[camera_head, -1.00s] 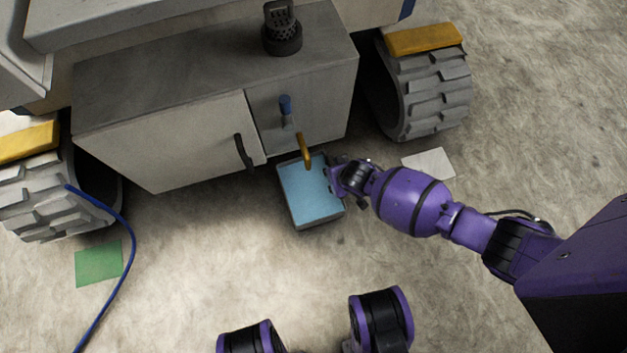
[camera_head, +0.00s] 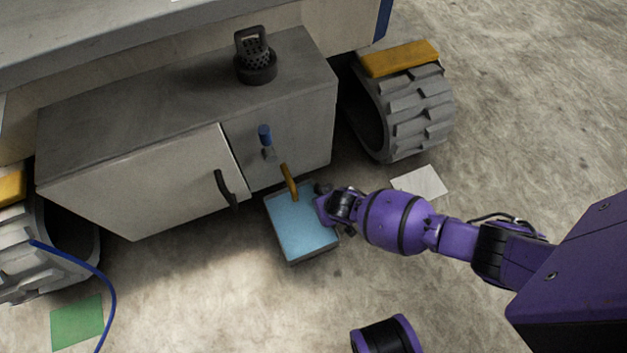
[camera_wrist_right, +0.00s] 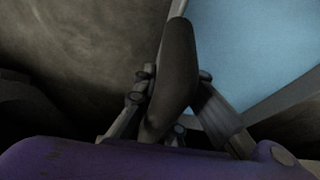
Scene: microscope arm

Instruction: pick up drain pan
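The drain pan (camera_head: 298,228) is a shallow tray with a light blue inside and a grey rim. It lies on the ground under the yellow lever (camera_head: 289,182) of the cabinet. My right gripper (camera_head: 323,198) is at the pan's upper right edge in the head view. My left gripper is not in view.
A grey cabinet (camera_head: 140,180) with a dark handle (camera_head: 225,188) and a blue-capped tap (camera_head: 266,142) stands behind the pan. A tracked wheel (camera_head: 405,110) is at the right. A white sheet (camera_head: 419,182), a green sheet (camera_head: 77,322) and a blue hose (camera_head: 106,285) are on open ground.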

